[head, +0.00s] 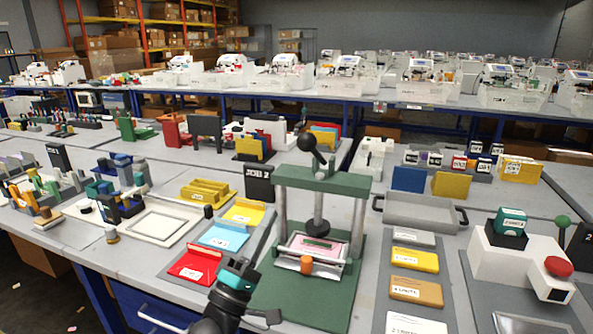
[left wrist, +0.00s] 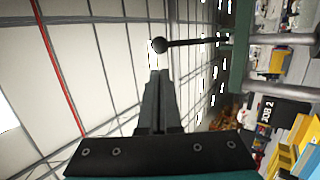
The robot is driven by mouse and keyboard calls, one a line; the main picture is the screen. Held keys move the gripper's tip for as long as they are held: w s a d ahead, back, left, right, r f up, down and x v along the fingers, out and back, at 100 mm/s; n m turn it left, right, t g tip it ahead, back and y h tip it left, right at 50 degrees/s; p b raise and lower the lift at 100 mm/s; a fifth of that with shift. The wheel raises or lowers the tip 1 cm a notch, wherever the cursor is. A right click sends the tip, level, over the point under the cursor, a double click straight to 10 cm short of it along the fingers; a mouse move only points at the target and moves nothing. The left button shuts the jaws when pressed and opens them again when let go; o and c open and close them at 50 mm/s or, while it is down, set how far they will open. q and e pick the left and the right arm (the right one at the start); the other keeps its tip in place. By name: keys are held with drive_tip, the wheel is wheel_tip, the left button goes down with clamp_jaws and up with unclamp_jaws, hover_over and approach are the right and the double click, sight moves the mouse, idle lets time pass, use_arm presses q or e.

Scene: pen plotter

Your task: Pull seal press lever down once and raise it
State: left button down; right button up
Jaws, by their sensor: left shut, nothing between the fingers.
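The seal press has a green frame (head: 345,184) with two grey posts on a green base. Its black lever (head: 315,158) sticks up from the top crossbar and ends in a round black knob (head: 306,142). A dark round stamp head (head: 318,227) hangs above a pink card (head: 316,248) in the press bed. My left gripper (head: 270,222) is shut and empty, pointing up beside the press's left post. In the left wrist view, the shut fingers (left wrist: 158,80) point toward the knob (left wrist: 158,45), apart from it. My right gripper is not in view.
Red (head: 194,265), blue (head: 227,234) and yellow (head: 244,212) trays lie left of the press. A black JOB 2 block (head: 258,184) stands behind my gripper. Labelled blocks (head: 415,259) and a grey tray (head: 420,213) lie to the right.

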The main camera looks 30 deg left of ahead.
sight(303, 150)
use_arm(q)
drive_tip(key=x, duration=1.3)
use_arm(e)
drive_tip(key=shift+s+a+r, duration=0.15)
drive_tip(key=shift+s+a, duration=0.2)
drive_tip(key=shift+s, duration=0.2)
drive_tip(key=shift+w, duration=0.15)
use_arm(q)
drive_tip(key=shift+r, duration=0.1)
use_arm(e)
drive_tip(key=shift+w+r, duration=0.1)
